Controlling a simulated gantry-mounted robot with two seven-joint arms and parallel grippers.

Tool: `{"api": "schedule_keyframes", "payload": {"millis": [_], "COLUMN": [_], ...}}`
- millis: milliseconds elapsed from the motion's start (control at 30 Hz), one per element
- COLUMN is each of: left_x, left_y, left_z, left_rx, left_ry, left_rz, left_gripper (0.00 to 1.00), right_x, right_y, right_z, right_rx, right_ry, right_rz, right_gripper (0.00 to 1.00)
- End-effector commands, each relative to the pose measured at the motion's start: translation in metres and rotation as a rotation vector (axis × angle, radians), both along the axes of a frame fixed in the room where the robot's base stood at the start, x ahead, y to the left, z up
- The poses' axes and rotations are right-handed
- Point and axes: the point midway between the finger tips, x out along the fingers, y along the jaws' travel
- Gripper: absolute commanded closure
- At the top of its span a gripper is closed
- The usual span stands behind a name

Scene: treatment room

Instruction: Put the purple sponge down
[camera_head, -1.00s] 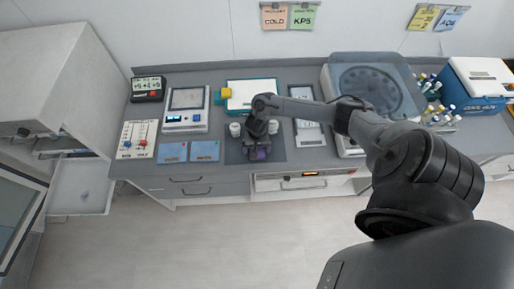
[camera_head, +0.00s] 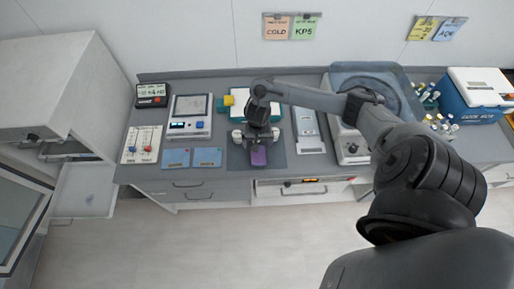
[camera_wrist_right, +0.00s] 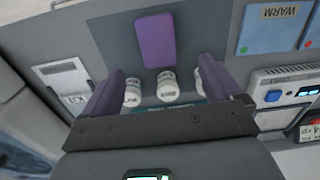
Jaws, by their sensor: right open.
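The purple sponge (camera_head: 258,156) lies on the dark grey mat (camera_head: 239,161) near the counter's front edge. It also shows whole in the right wrist view (camera_wrist_right: 155,40), flat on the mat and apart from the fingers. My right gripper (camera_head: 259,140) is just behind and above the sponge in the head view. In the wrist view the right gripper (camera_wrist_right: 160,82) is open, its two fingers wide apart with nothing held between them. My left gripper does not show in either view.
Small white-lidded jars (camera_wrist_right: 167,86) stand on the mat close to the right fingers. Two blue cards (camera_head: 192,158) lie left of the mat. A device with a display (camera_head: 190,117), a centrifuge (camera_head: 372,84) and a blue cooler (camera_head: 476,97) stand on the counter.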

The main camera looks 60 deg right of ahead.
Motion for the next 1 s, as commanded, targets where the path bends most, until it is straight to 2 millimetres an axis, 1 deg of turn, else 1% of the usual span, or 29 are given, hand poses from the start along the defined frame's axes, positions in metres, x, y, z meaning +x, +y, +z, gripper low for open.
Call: {"api": "schedule_keyframes", "payload": {"millis": [67,167,267,300,367,400,500,533,600,667,700,800,1000], "left_x": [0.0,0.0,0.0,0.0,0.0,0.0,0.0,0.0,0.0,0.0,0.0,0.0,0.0], "left_y": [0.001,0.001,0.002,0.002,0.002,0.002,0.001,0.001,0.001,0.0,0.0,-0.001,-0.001], "left_z": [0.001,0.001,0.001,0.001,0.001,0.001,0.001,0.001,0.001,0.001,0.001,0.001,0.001], "left_rx": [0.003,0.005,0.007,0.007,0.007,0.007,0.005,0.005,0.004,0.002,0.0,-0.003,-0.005], "left_ry": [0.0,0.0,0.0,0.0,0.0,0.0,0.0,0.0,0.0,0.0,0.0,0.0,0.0], "left_rz": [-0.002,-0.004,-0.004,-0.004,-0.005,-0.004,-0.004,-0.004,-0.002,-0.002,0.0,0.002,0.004], "left_gripper": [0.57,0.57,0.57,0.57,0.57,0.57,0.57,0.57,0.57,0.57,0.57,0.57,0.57], "right_x": [0.002,0.008,0.015,0.016,0.017,0.016,0.01,0.007,-0.003,-0.013,-0.022,-0.044,-0.087], "right_y": [0.017,0.051,0.099,0.12,0.152,0.172,0.21,0.218,0.233,0.24,0.242,0.241,0.232], "right_z": [-0.005,-0.014,-0.022,-0.023,-0.02,-0.016,0.0,0.006,0.021,0.035,0.043,0.062,0.086], "right_rx": [0.01,0.017,0.015,0.008,-0.011,-0.03,-0.091,-0.111,-0.156,-0.189,-0.207,-0.23,-0.208], "right_ry": [-0.025,-0.091,-0.193,-0.238,-0.309,-0.351,-0.431,-0.447,-0.465,-0.463,-0.453,-0.411,-0.319], "right_rz": [0.064,0.205,0.391,0.469,0.58,0.649,0.79,0.824,0.891,0.937,0.965,1.021,1.104], "right_gripper": [0.07,0.07,0.07,0.07,0.07,0.07,0.07,0.07,0.07,0.07,0.07,0.07,0.07]}}
